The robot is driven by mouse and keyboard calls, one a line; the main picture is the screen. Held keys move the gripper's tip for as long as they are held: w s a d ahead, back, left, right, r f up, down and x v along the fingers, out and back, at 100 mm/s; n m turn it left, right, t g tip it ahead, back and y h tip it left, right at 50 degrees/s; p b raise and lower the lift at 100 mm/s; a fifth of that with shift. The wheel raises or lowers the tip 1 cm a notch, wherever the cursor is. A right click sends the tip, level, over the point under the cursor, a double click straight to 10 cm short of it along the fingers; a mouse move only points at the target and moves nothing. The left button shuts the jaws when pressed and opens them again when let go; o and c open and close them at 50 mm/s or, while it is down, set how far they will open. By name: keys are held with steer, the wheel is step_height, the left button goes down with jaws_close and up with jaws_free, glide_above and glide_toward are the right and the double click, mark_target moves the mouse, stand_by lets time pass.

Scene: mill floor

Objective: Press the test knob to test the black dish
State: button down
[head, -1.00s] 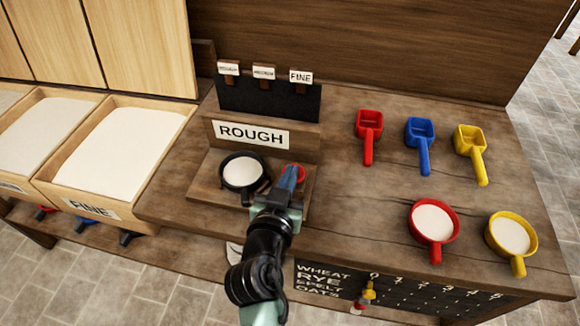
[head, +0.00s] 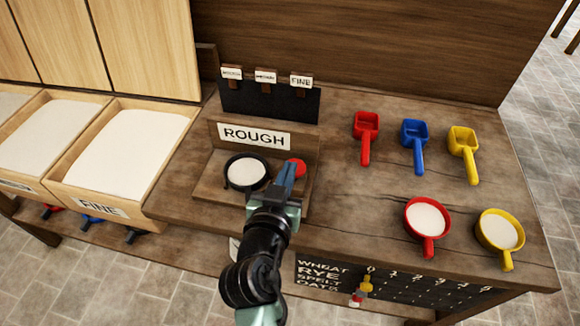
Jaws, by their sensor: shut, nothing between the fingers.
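The black dish (head: 247,188) holds white flour and sits on the wooden test stand (head: 212,192). The red test knob (head: 298,167) is on the same stand, to the right of the dish. A sign reading ROUGH (head: 254,136) stands behind them. My gripper (head: 287,168) is shut and empty, with its fingertips at the left side of the knob in the picture. The fingers partly cover the knob, and I cannot tell whether they touch it.
Red (head: 366,125), blue (head: 414,132) and yellow (head: 462,140) scoops lie on the bench to the right. Red (head: 410,218) and yellow (head: 485,235) dishes of flour stand near the front edge. Wooden flour bins (head: 180,115) are at left. Small labelled tags, one reading FINE (head: 301,81), stand behind the sign.

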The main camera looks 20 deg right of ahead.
steer(key=v, duration=0.7)
steer(key=shift+b, duration=0.3)
steer(key=w+a+r+n+t+y+p, duration=0.1)
steer(key=w+a+r+t+p, duration=0.1)
steer(key=r, duration=0.8)
steer(key=w+a+r+t+y+p, duration=0.1)
steer(key=w+r+t+p, duration=0.15)
steer(key=r, duration=0.75)
steer(key=w+a+r+n+t+y+p, duration=0.1)
steer(key=a+r+t+p, duration=0.1)
steer(key=r, duration=0.7)
steer(key=s+a+r+n+t+y+p, duration=0.1)
steer(key=s+r+t, duration=0.1)
steer(key=r, duration=0.7)
steer(key=s+a+r+n+t+y+p, duration=0.2)
steer(key=s+r+t, duration=0.1)
steer(key=r, duration=0.7)
steer(key=s+a+r+n+t+y+p, duration=0.1)
steer(key=s+a+r+t+y+p, duration=0.1)
steer(key=r, duration=0.8)
steer(key=s+t, duration=0.1)
steer(key=s, duration=0.1)
steer(key=shift+s+a+n, duration=0.2)
steer(key=shift+s+n, duration=0.1)
steer(key=shift+n, duration=0.1)
